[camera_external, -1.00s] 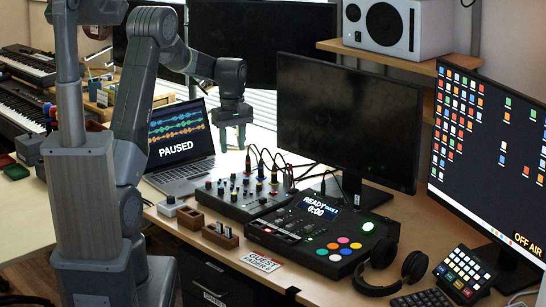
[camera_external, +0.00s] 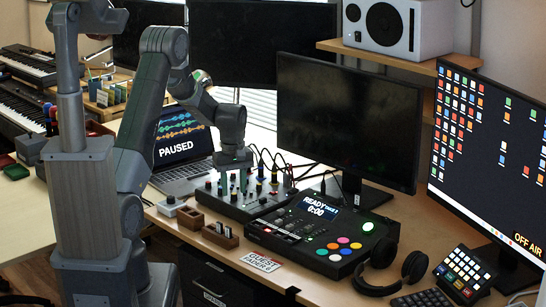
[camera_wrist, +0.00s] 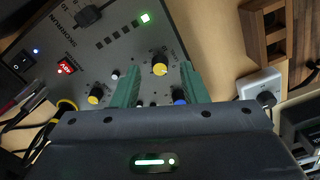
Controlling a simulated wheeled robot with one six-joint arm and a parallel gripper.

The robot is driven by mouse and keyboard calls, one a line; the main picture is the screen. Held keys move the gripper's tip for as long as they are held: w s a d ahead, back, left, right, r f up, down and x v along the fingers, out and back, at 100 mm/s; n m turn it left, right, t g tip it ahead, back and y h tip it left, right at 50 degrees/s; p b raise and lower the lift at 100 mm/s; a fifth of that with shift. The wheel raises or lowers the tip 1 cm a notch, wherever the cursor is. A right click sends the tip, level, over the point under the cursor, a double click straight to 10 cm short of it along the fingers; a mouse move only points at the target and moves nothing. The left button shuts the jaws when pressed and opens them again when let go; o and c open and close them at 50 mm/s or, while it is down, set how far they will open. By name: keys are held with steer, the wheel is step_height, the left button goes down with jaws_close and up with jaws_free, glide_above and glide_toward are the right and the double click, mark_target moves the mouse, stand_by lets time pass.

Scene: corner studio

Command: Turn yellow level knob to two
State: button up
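The mixer (camera_external: 214,204) lies on the desk, a dark panel with several coloured knobs. In the wrist view a larger yellow knob (camera_wrist: 160,68) with a dark pointer mark sits on its panel (camera_wrist: 115,50), between the tips of my green fingers. A second, smaller yellow knob (camera_wrist: 95,95) lies to the left. I cannot read which is marked level. My gripper (camera_wrist: 160,66) is open, with a gap on both sides of the larger knob; contact is not visible. In the external view my gripper (camera_external: 234,188) points down over the mixer.
A blue knob (camera_wrist: 180,97) is close to my right finger. Cables (camera_external: 262,160) rise from the mixer's far side. A laptop (camera_external: 182,150) stands behind, a pad controller (camera_external: 325,235) to the right. A wooden holder (camera_wrist: 262,35) and white box (camera_wrist: 262,88) sit beside the mixer.

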steer(key=shift+f, duration=0.7)
jaws_close()
steer(key=shift+m, duration=0.4)
steer(key=m+b, duration=0.1)
steer(key=m, duration=0.3)
steer(key=shift+m, duration=0.4)
steer(key=m+b, duration=0.1)
steer(key=m, duration=0.4)
steer(key=shift+m, duration=0.3)
